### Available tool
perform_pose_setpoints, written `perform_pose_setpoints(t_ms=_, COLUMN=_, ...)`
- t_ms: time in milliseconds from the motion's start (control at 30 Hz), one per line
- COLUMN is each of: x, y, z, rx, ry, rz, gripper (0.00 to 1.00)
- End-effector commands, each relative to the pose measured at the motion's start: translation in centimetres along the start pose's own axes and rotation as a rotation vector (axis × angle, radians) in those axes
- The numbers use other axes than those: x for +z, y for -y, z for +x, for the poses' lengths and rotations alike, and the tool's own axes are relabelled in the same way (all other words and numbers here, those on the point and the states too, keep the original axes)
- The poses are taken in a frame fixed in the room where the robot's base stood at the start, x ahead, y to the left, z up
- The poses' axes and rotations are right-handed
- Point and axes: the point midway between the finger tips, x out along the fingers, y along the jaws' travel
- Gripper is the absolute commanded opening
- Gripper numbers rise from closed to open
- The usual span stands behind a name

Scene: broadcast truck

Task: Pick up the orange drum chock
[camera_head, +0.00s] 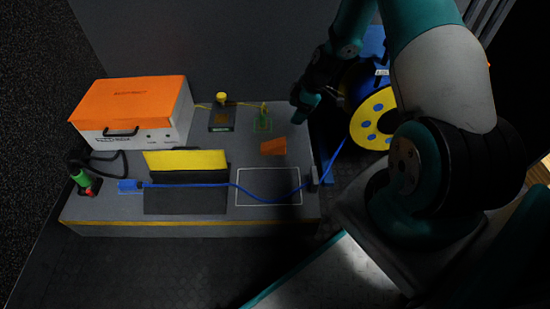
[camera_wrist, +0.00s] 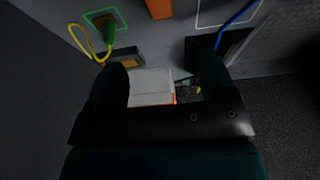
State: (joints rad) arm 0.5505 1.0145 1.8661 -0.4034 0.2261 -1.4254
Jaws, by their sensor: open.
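The orange drum chock (camera_head: 273,147) is a small wedge on the grey platform, just above the white outlined rectangle in the head view. In the wrist view part of the chock (camera_wrist: 159,8) shows at the top edge, cut off by the frame. My gripper (camera_head: 304,108) is up and to the right of the chock in the head view, apart from it. The wrist view shows its two dark fingers (camera_wrist: 164,76) spread, with nothing held between them.
A blue cable (camera_head: 240,188) crosses the platform to a yellow-and-blue drum (camera_head: 373,118) at the right. An orange-lidded box (camera_head: 130,112), a yellow-and-black cable ramp (camera_head: 186,161), a green connector (camera_head: 263,121) and a yellow-knobbed block (camera_head: 222,118) stand nearby.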

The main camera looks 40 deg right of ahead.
Motion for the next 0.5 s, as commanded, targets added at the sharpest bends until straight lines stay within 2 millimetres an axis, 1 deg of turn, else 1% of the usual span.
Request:
perform_pose_setpoints(t_ms=33, x=0.5, y=-0.1, z=1.0, rx=0.002, ry=0.000, rz=-0.003, gripper=0.77)
perform_pose_setpoints(t_ms=100, x=0.7, y=-0.1, z=2.0, rx=0.002, ry=0.000, rz=-0.006, gripper=0.77)
perform_pose_setpoints(t_ms=167, x=0.7, y=-0.1, z=3.2, rx=0.001, ry=0.000, rz=-0.007, gripper=0.77)
perform_pose_setpoints(t_ms=400, x=0.7, y=0.0, z=8.9, rx=0.000, ry=0.001, rz=-0.007, gripper=0.77)
perform_pose_setpoints(t_ms=500, x=0.7, y=-0.1, z=10.8, rx=0.001, ry=0.001, rz=-0.005, gripper=0.77)
